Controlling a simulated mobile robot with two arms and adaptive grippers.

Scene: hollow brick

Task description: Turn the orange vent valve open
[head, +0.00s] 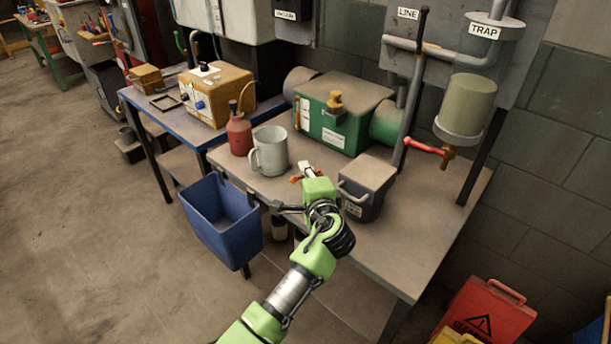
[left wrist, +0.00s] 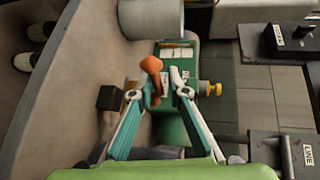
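My left gripper (head: 307,170) is over the front of the bench, between the grey mug and the dark grey box. An orange handle (left wrist: 152,68), which looks like the vent valve, lies between its fingertips in the left wrist view (left wrist: 158,86). The fingers lean in close on both sides of the handle; whether they press on it is unclear. In the head view only a small orange part (head: 295,179) shows beside the fingers; the valve's body is hidden. My right gripper is not in view.
A grey mug (head: 270,152), a red bottle (head: 239,135), a green machine (head: 340,115) and a dark grey handled box (head: 366,188) surround the gripper. A red lever (head: 423,146) sits under the trap. A blue bin (head: 222,225) hangs at the front. The right bench top is clear.

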